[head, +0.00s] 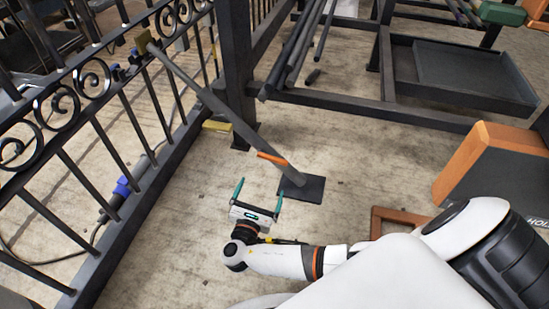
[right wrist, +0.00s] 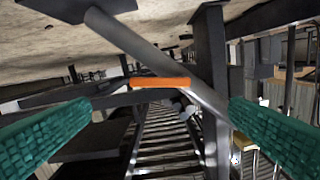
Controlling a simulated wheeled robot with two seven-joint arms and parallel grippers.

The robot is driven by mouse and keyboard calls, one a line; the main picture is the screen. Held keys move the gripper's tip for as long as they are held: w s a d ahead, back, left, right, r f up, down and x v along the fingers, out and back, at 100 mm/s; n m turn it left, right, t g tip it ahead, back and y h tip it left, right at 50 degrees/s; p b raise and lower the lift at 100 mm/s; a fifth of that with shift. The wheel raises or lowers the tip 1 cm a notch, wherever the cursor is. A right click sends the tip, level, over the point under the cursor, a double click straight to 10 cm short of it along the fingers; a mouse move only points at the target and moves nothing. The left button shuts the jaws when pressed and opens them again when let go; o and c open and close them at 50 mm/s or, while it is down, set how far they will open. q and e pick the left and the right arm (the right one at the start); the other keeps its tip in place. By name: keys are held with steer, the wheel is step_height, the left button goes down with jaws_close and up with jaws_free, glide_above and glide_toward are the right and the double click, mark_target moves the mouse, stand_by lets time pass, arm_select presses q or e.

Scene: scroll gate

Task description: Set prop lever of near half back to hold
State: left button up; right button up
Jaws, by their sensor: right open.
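An orange lever (head: 272,158) lies across the prop's lower part. My right gripper (head: 258,192) is open and empty, its green fingers spread below the lever and left of the foot plate. In the right wrist view the lever (right wrist: 160,82) shows ahead between the fingers, lying across the view, with the prop (right wrist: 150,55) behind it. I see no contact with it. My left gripper is not in view.
A dark post (head: 236,70) stands beside the prop, with a yellow block (head: 216,125) at its base. Dark bars and a rack (head: 400,110) lie behind. An orange-faced box (head: 485,160) stands at right. A blue connector and cable (head: 123,187) lie by the gate.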

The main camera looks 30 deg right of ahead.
mark_target(272, 160)
steer(key=b+x, duration=0.6)
steer(key=x, duration=0.3)
steer(key=shift+w+d+f+b, duration=0.2)
steer(key=shift+d+b, duration=0.1)
steer(key=shift+b, duration=0.1)
steer(key=shift+w+d+r+b, duration=0.25)
steer(key=shift+w+d+b, duration=0.2)
steer(key=shift+w+d, duration=0.15)
